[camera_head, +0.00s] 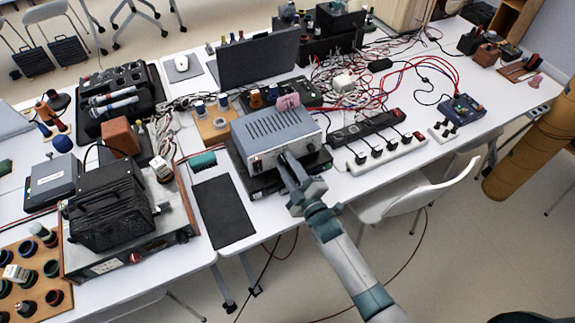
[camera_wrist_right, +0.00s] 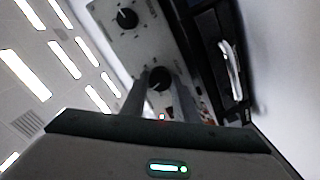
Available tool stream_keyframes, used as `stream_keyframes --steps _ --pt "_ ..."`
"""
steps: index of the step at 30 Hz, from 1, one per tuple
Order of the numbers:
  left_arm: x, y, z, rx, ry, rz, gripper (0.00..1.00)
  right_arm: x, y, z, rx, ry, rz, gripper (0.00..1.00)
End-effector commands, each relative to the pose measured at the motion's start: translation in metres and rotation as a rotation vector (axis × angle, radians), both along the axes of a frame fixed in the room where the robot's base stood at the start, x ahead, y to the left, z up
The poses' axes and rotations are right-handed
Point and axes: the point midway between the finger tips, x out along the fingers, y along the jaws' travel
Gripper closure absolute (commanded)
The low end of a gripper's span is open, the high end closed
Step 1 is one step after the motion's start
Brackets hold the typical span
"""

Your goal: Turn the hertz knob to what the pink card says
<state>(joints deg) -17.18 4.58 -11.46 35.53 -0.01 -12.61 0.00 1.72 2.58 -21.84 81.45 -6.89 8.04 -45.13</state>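A grey-blue metal box (camera_head: 275,133) with a slotted top stands on the table, its front panel facing me. The pink card (camera_head: 288,101) is at its top back edge; its writing is too small to read. My right gripper (camera_head: 284,160) is at the front panel. In the right wrist view, a black knob (camera_wrist_right: 159,79) with a white mark lies between my right fingertips (camera_wrist_right: 161,88); whether they press on it is unclear. A second black knob (camera_wrist_right: 127,18) is farther up the panel. The lettering is unreadable, so I cannot tell which is the hertz knob. My left gripper is not in view.
Power strips (camera_head: 385,151) lie right of the box, with tangled cables (camera_head: 340,75) behind. A black mat (camera_head: 223,211) lies to the left, and a black-cased device (camera_head: 110,205) stands farther left. A white chair (camera_head: 415,190) stands by the table's front edge.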

Motion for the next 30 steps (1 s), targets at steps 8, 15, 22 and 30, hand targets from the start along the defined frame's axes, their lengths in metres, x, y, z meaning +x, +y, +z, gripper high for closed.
stream_keyframes --steps 8,15,22,30 --pt "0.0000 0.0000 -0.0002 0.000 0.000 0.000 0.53 -0.0004 -0.0001 -0.0006 0.026 0.012 0.000 0.95" --pt "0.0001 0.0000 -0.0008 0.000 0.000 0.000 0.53 -0.0003 -0.0003 -0.0007 0.119 0.052 0.000 0.95" --pt "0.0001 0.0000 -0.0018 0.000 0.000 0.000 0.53 -0.0004 -0.0004 -0.0008 0.278 0.119 0.001 0.95" --pt "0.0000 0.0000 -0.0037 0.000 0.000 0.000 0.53 -0.0003 -0.0007 -0.0010 0.511 0.217 0.001 0.95"
